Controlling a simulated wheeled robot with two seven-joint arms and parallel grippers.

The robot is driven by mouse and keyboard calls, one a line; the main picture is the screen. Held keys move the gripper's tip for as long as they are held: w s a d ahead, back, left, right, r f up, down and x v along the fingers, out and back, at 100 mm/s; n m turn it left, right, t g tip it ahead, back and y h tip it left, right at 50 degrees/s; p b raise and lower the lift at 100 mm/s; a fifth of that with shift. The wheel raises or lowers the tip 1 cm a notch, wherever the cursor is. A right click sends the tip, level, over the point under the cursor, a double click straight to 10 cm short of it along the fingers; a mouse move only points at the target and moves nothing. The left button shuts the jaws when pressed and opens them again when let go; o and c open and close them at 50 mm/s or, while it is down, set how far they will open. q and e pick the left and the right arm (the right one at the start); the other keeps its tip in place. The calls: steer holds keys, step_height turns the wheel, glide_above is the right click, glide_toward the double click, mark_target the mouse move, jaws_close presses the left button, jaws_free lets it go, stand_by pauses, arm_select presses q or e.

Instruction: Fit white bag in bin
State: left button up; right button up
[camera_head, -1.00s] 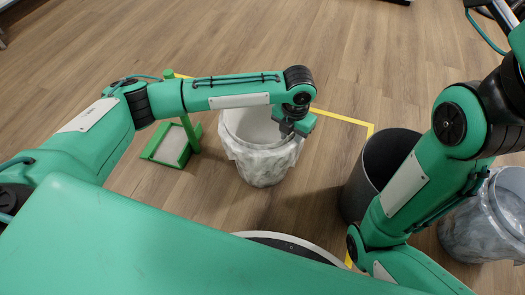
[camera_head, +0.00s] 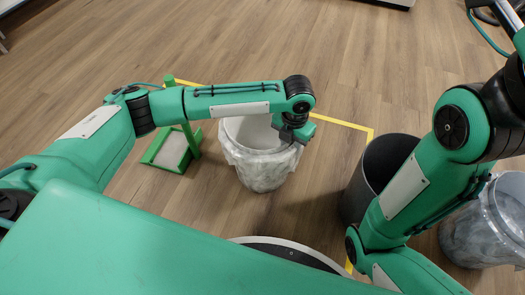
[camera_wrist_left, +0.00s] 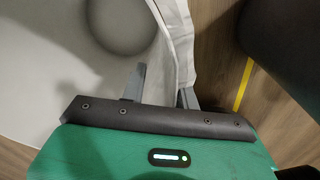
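The white bag (camera_head: 262,170) lines a round bin in the middle of the head view and hangs over its rim. My left gripper (camera_head: 296,136) is at the right side of this rim. In the left wrist view the fingers of my left gripper (camera_wrist_left: 160,90) are apart, one inside the bin and one by the folded bag edge (camera_wrist_left: 178,40), with the rim between them. A firm grip does not show. The pale bin inside (camera_wrist_left: 50,70) fills the left of that view. My right gripper is out of view.
A dark open bin (camera_head: 355,190) stands to the right, partly behind my right arm. Another bin with a translucent liner (camera_head: 475,232) is at the far right. A green dustpan (camera_head: 170,152) lies left of the bagged bin. Yellow tape (camera_head: 343,123) marks the wooden floor.

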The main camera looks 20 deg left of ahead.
arm_select(q)
steer(key=shift+f, duration=0.1)
stand_by(0.5)
steer(key=shift+c, duration=0.4)
jaws_close()
